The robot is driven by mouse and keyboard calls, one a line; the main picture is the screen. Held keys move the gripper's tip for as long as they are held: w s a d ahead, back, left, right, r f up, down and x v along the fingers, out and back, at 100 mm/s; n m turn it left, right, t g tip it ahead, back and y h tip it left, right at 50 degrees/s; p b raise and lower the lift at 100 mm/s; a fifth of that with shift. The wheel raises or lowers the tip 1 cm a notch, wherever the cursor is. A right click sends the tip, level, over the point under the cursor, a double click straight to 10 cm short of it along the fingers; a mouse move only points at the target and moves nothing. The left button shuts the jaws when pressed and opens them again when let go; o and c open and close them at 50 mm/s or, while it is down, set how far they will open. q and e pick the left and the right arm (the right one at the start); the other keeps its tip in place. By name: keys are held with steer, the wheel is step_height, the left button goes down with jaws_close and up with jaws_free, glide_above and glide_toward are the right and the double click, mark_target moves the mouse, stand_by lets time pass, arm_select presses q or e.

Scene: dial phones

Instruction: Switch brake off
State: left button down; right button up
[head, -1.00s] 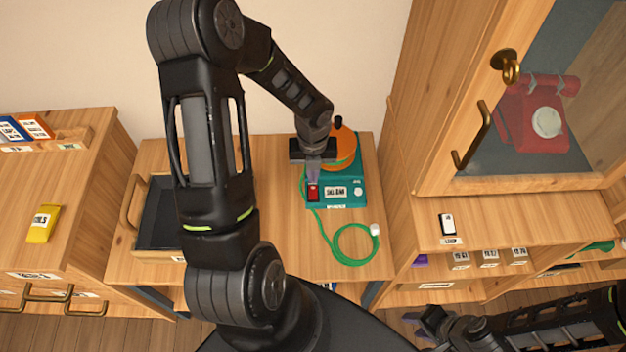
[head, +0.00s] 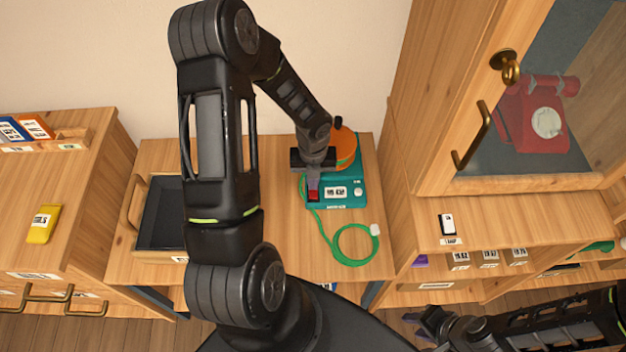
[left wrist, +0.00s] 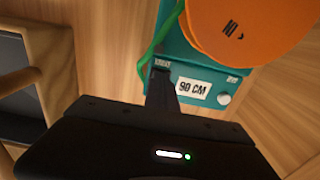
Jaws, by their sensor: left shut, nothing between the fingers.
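The teal device (head: 349,190) sits on the wooden table, with an orange disc (head: 347,150) at its back, a red switch (head: 313,195) at its front left, a white label and a round white knob (head: 358,191). My left gripper (head: 313,184) is shut and empty, pointing down with its tips at the red switch; I cannot tell if they touch. In the left wrist view the fingers (left wrist: 161,90) cover the switch, and the label reads "90 CM". My right gripper (head: 424,325) is low at the right, away from the device; its fingers look apart.
A green cord (head: 352,262) loops on the table in front of the device. A dark open tray (head: 160,215) stands left. A cabinet with a red dial phone (head: 535,118) behind glass stands right. A yellow item (head: 43,224) lies on the left cabinet.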

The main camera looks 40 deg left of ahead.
mark_target(313, 192)
arm_select(q)
steer(key=shift+s+d, duration=0.1)
steer(key=shift+s, duration=0.05)
steer(key=shift+s+d+r, duration=0.2)
steer(key=shift+s+d, duration=0.2)
steer(key=shift+s, duration=0.05)
step_height(313, 192, up, 8)
steer(key=shift+p, duration=0.4)
steer(key=shift+f, duration=0.1)
stand_by(0.6)
